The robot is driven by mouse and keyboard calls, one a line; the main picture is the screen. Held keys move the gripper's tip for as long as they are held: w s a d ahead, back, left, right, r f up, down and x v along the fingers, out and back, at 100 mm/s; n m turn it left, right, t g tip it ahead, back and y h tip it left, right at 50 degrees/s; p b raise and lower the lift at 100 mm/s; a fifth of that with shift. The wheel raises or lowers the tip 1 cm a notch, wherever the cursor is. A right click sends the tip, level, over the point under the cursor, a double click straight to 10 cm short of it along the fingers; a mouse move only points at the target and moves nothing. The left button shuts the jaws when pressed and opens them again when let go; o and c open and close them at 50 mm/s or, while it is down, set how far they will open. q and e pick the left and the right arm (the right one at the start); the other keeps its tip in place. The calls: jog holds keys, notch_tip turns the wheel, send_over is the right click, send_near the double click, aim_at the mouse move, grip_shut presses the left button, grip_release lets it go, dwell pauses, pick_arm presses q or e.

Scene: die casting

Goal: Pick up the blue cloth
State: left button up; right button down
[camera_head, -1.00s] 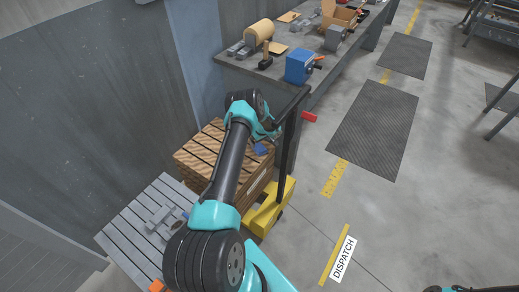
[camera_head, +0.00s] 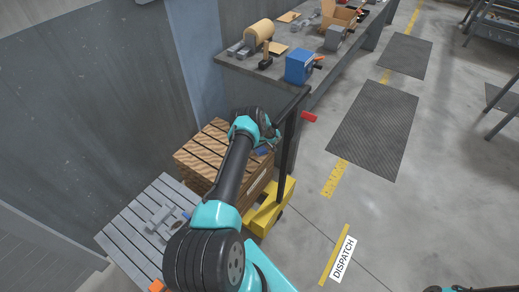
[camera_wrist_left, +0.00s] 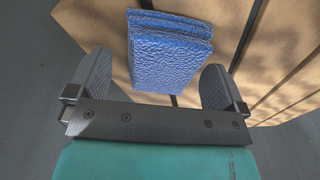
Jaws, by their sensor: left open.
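The blue cloth (camera_head: 262,151) lies folded on the wooden pallet stack (camera_head: 203,152), near its right side, partly hidden by my left arm in the head view. In the left wrist view the cloth (camera_wrist_left: 170,50) is a textured, folded pad in layers on the wooden slats. My left gripper (camera_wrist_left: 157,68) is open, its fingers apart on either side of the cloth's near end. I cannot tell how high the fingers are above the slats. In the head view my left gripper (camera_head: 268,137) is mostly hidden behind its wrist.
A yellow pallet truck (camera_head: 266,213) with a dark upright handle stands just right of the stack. A grey slatted pallet (camera_head: 128,229) with metal parts lies in front.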

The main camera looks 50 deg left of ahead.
pick_arm(q)
jog(key=shift+f, duration=0.3)
jog(key=shift+f, duration=0.1)
dwell(0.5)
jog(key=c, duration=1.1)
jog(key=shift+o, duration=0.2)
notch_tip(320, 180, up, 10)
jog(key=shift+r, duration=0.1)
dwell(0.3)
